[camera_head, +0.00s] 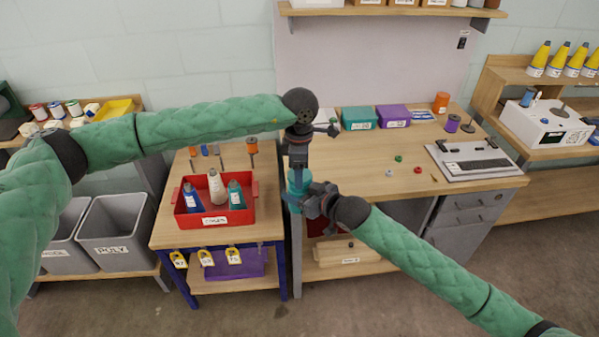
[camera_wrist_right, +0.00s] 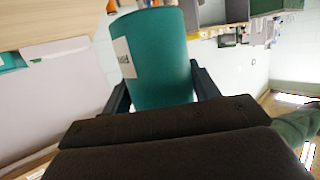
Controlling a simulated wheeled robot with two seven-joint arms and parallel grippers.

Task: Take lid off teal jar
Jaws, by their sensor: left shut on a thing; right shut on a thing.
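The teal jar (camera_head: 296,186) is held upright in the air at the front left edge of the workbench. My right gripper (camera_head: 309,203) is shut around its body from the right. In the right wrist view the jar (camera_wrist_right: 160,58), with a white label, fills the space between the two fingers of my right gripper (camera_wrist_right: 163,90). My left gripper (camera_head: 298,167) points down onto the top of the jar and is shut there. The lid is hidden by the left gripper, so I cannot tell whether it is seated on or apart from the jar.
A red tray (camera_head: 238,216) with several cones stands on the lower table at left. Grey bins (camera_head: 115,232) stand farther left.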

